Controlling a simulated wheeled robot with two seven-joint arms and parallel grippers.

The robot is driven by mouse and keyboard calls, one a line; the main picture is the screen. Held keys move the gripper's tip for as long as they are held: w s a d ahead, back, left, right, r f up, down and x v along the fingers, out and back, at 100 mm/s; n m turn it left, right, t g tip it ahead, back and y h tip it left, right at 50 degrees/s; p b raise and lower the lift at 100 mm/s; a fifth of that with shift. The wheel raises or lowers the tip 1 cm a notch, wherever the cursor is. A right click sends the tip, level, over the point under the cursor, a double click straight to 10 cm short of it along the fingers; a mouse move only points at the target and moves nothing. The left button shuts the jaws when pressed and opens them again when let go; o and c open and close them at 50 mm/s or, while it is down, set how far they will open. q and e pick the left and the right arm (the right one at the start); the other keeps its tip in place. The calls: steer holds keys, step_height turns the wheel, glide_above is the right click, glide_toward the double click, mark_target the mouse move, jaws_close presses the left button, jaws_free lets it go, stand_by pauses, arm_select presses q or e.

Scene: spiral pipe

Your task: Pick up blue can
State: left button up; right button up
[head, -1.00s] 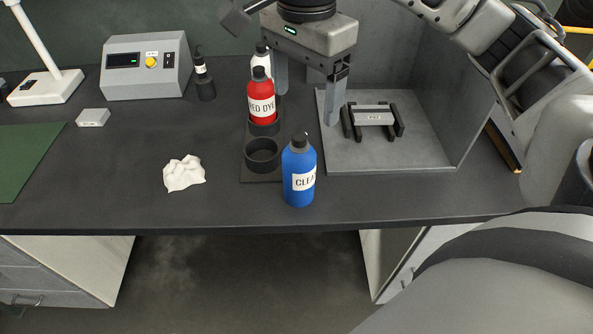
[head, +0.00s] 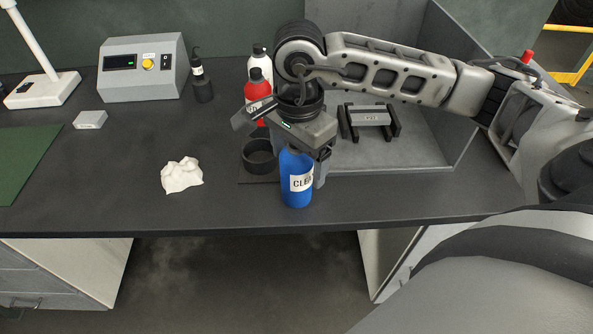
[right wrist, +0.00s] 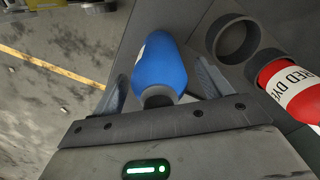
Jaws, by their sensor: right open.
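The blue can (head: 296,190) is a blue bottle with a dark cap and a white label whose text is partly cut off. It stands upright near the front edge of the dark table. My right gripper (head: 303,165) is open over its top and hides the cap in the head view. One finger shows at the bottle's right side; the other is hidden. In the right wrist view, the blue can (right wrist: 160,70) lies between the two spread fingers of the right gripper (right wrist: 162,85), with a gap on the right side. My left gripper is not in view.
A rack with an empty ring holder (head: 258,157) and a red dye bottle (head: 257,90) stands just left and behind. A white bottle (head: 259,64) is behind that. A crumpled white cloth (head: 181,175) lies left. A grey tray (head: 430,150) with a black stand is right.

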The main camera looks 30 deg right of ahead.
steer(key=c, duration=1.3)
steer(key=shift+o, duration=0.2)
